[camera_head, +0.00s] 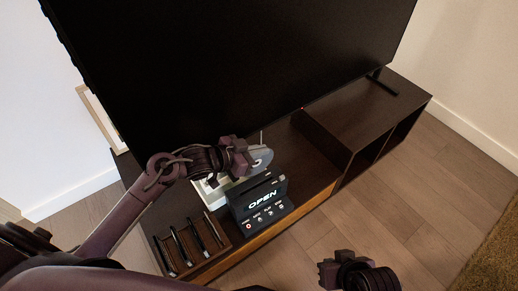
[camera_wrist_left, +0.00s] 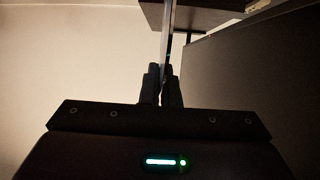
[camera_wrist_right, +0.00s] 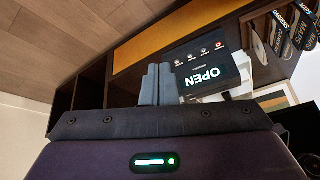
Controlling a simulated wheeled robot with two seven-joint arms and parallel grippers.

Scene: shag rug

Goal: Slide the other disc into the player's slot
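A grey disc (camera_head: 262,159) stands nearly on edge above and behind the dark player (camera_head: 262,190). My left gripper (camera_head: 246,160) is shut on the disc. In the left wrist view the disc (camera_wrist_left: 167,45) shows edge-on as a thin strip between the closed fingers (camera_wrist_left: 162,88). The player's display reads OPEN, and it also shows in the right wrist view (camera_wrist_right: 212,90). I cannot make out the slot clearly. My right gripper (camera_head: 340,268) is low at the front, apart from the cabinet. Its fingers (camera_wrist_right: 158,84) are together and empty.
A wooden rack (camera_head: 222,240) with several upright labelled cases stands left of the player. A pale object (camera_head: 205,192) lies behind the player. A big dark screen (camera_head: 230,70) rises behind.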

